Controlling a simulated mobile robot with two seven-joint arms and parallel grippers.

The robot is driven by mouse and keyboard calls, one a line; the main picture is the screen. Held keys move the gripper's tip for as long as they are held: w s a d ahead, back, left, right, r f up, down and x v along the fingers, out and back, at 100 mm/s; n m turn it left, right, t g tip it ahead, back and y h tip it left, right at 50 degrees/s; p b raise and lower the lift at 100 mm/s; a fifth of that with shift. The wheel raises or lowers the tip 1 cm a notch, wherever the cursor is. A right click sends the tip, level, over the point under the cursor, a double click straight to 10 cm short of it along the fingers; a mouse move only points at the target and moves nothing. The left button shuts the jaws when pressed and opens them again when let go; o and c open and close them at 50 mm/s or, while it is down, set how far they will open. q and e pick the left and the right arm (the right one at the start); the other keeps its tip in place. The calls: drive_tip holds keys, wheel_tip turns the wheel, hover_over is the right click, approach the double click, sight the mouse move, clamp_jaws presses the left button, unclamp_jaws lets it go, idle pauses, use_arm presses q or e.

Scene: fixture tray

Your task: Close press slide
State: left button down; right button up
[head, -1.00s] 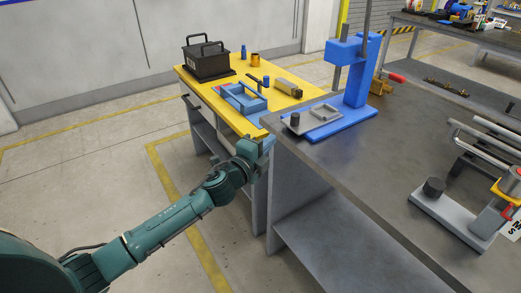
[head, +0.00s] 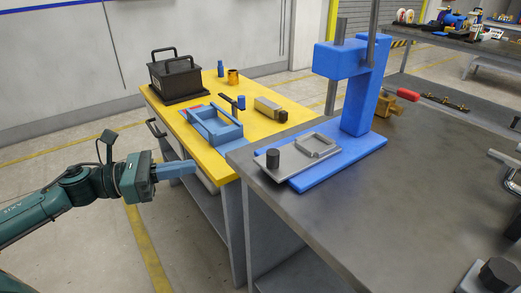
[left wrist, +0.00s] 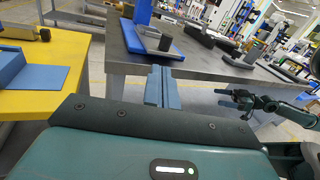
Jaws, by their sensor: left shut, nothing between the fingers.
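The blue press (head: 362,95) stands on the grey metal table, and its blue column also shows in the left wrist view (left wrist: 143,10). Its grey slide plate (head: 290,166), with a square raised frame and an upright dark knob (head: 273,158), sits on the blue base and sticks out past its left front edge. My left gripper (head: 190,167) is shut and empty, left of the table corner and apart from the slide. Its blue-grey fingers point toward the press in the left wrist view (left wrist: 162,88).
A yellow bench (head: 195,138) adjoins the metal table (head: 350,220). It carries a black box (head: 178,78), a blue tray fixture (head: 215,128) and small parts. A red-handled clamp (head: 405,95) is behind the press.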

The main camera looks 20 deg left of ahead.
use_arm(q)
drive_tip(key=m+g, duration=0.1)
drive_tip(key=m, duration=0.1)
drive_tip(key=p, duration=0.3)
approach(265, 162)
drive_tip(key=w+d+r, duration=0.2)
drive_tip(key=d+r, duration=0.1)
drive_tip(key=d, duration=0.3)
drive_tip(key=shift+w+d+f, duration=0.15)
drive_tip(key=shift+d+f, duration=0.15)
drive_tip(key=shift+f, duration=0.1)
drive_tip(key=w+d, duration=0.2)
drive_tip(key=w, duration=0.1)
drive_tip(key=shift+d, duration=0.1)
drive_tip(key=shift+s+r, duration=0.1)
drive_tip(key=shift+h, duration=0.3)
